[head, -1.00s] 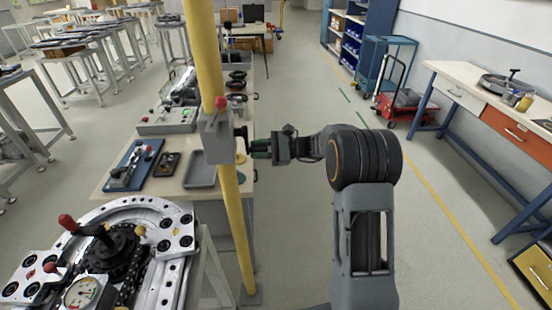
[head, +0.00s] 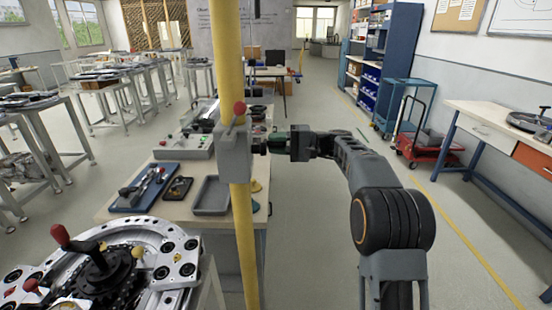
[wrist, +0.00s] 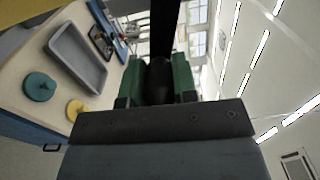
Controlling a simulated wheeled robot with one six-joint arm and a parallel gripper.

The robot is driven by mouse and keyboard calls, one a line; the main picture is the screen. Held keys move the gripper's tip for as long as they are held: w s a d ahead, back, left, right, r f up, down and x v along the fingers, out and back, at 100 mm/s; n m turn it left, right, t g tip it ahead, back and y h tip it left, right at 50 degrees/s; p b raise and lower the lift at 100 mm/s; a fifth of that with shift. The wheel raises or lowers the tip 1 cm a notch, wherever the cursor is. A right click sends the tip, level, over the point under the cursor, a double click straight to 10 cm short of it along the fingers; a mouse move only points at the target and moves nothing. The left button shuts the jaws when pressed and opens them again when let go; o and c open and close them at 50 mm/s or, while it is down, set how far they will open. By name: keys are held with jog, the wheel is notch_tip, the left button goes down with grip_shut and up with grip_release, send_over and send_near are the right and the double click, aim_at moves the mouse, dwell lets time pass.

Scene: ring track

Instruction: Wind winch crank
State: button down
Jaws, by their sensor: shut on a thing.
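The winch is a grey box (head: 233,158) fixed on an upright yellow pole (head: 243,235), with a red knob (head: 239,107) on top. Its dark crank (head: 259,147) sticks out from the right side of the box. My gripper (head: 277,142) reaches in from the right, its green-padded fingers closed on the crank's handle. In the wrist view the black handle (wrist: 158,75) stands between the two green pads. The gripper hides much of the handle, and the exact angle of the crank is hard to tell.
Behind the pole is a workbench with a grey tray (head: 211,195), a blue tool tray (head: 143,192) and a control box (head: 183,145). A round metal fixture (head: 100,268) stands at front left. A red trolley (head: 427,146) is at right. The middle floor is clear.

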notch_tip(320, 180, up, 2)
jog(key=n, duration=0.2)
jog(key=shift+w+r+n, duration=0.1)
jog(key=shift+w+n, duration=0.05)
jog(key=shift+n, duration=0.25)
jog(key=shift+r, duration=0.7)
jog(key=c, duration=0.9)
grip_release()
jog(key=shift+d, duration=0.1)
jog(key=s+d, duration=0.1)
jog(key=d, duration=1.2)
jog(key=shift+d, duration=0.3)
